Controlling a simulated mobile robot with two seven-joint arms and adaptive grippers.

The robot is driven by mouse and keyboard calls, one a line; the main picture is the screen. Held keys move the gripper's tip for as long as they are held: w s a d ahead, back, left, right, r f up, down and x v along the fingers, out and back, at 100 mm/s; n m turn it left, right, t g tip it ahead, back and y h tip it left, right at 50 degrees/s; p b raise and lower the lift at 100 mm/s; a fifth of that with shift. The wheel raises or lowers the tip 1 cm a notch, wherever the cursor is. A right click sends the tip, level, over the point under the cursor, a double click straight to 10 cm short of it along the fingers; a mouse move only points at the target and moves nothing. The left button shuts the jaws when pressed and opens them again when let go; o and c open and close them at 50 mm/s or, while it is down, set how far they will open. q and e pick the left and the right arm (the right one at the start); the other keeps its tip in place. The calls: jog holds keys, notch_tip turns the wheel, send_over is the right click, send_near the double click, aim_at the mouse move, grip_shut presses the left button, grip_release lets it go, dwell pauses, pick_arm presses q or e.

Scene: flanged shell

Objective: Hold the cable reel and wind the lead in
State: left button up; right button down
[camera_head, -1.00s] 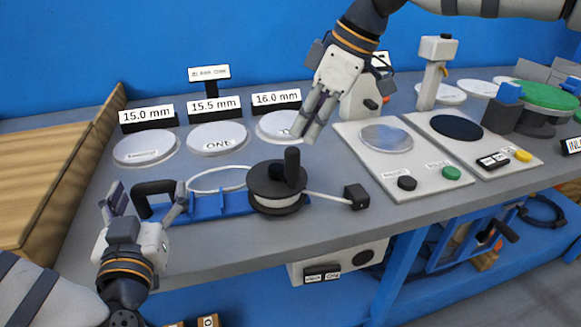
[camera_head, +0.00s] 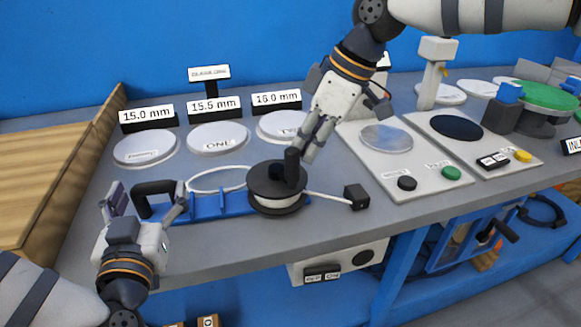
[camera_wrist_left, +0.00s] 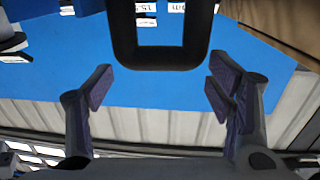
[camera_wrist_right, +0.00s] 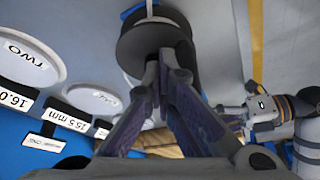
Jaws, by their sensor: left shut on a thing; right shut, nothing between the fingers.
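The cable reel (camera_head: 277,190) is a black spool with white lead wound on it, at the right end of a blue base bar (camera_head: 218,206). A black crank knob (camera_head: 291,165) stands on its top. A white lead (camera_head: 328,196) runs right to a black block (camera_head: 356,196). My left gripper (camera_head: 146,206) is shut on the black handle (camera_head: 153,187) at the bar's left end; the handle also shows in the left wrist view (camera_wrist_left: 160,58). My right gripper (camera_head: 305,155) is shut and empty, fingertips close beside the knob. In the right wrist view the fingertips (camera_wrist_right: 165,65) overlap the reel; contact is unclear.
A white loop (camera_head: 215,171) lies behind the bar. Pale discs (camera_head: 218,138) with size signs stand behind. To the right are panels with buttons (camera_head: 407,183) and a grey post (camera_head: 435,75). A wooden board (camera_head: 50,170) lies left.

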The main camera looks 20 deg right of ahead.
pick_arm(q)
jog(key=shift+f, duration=0.1)
pick_arm(e)
jog(key=shift+s+a, duration=0.6)
pick_arm(q)
jog(key=o, duration=2)
jog(key=shift+o, duration=0.2)
pick_arm(e)
notch_tip(320, 180, up, 9)
jog(key=shift+w, duration=0.1)
